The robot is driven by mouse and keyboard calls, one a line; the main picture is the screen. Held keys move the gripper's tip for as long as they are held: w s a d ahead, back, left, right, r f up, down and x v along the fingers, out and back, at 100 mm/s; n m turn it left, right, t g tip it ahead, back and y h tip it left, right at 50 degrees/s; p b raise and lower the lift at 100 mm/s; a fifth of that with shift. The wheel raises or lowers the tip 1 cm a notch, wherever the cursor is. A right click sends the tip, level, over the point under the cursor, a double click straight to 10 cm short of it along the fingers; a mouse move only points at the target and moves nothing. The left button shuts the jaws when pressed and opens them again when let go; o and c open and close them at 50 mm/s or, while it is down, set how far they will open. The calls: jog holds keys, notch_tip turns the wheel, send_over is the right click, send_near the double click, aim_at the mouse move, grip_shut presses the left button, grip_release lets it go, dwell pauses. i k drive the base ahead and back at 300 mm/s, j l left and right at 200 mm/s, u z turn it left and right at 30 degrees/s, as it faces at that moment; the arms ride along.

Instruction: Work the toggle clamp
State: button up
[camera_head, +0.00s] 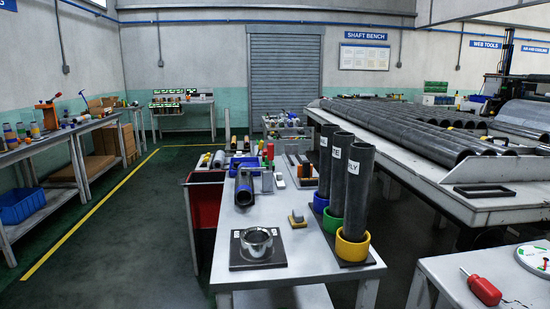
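I cannot make out a toggle clamp for certain. A red-handled tool (482,289) with a thin metal shaft lies on the grey table at the lower right. A small upright device with an orange handle (47,112) stands on the left bench, too small to read clearly. No part of my gripper shows.
Three dark tubes stand in blue, green and yellow cups (352,246) on the centre table. A metal ring (256,243) sits on a black plate. A long table of dark rollers (410,130) fills the right. The floor beside the yellow line (92,213) is clear.

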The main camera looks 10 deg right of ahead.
aim_at(270, 146)
jog(key=k+l+u, duration=0.1)
jog(key=l, duration=0.3)
jog(key=k+l+u, duration=0.1)
jog(key=l, duration=0.25)
jog(key=k+l, duration=0.1)
jog(key=l, duration=0.3)
jog(key=l+u, duration=0.1)
jog(key=l, duration=0.95)
jog(key=i+j, duration=0.2)
jog(key=i+j+z, duration=0.15)
jog(key=j, duration=0.25)
jog(key=i+j, duration=0.25)
jog(key=i+j+z, duration=0.1)
jog(key=j, duration=0.3)
jog(key=i+j+z, duration=0.1)
jog(key=i+j, duration=0.35)
jog(key=j, duration=0.25)
jog(key=i+j+z, duration=0.15)
jog(key=j, duration=0.2)
jog(key=i, duration=0.4)
